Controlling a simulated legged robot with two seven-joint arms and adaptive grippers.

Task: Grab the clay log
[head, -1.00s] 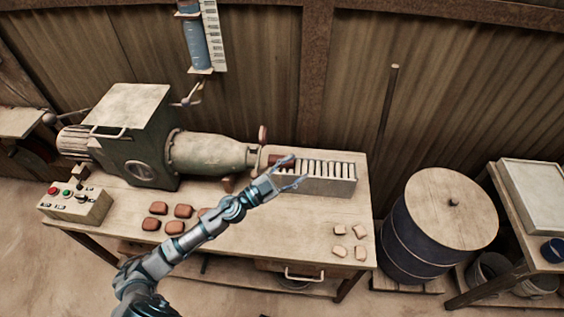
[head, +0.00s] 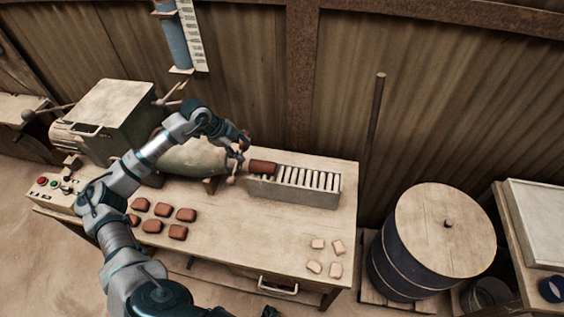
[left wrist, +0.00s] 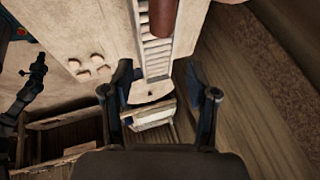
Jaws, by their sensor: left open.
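The clay log (head: 262,167) is a short reddish-brown cylinder. It lies at the left end of the roller rack (head: 310,181), in front of the machine's nozzle. In the left wrist view, the log (left wrist: 164,16) shows at the top edge, partly cut off, over the pale rollers. My left gripper (head: 237,160) is open at the log's left end, by the nozzle; I cannot tell whether it touches. In the left wrist view, its fingers (left wrist: 160,97) are wide apart with no log between them. A dark jointed part, perhaps my right gripper (left wrist: 38,68), shows at left there.
The green extruder machine (head: 190,158) stands behind my left arm. Several brown clay pieces (head: 161,210) and pale pieces (head: 318,243) lie on the table (head: 240,240). A control box (head: 55,192) sits at left. A drum (head: 445,235) stands at right.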

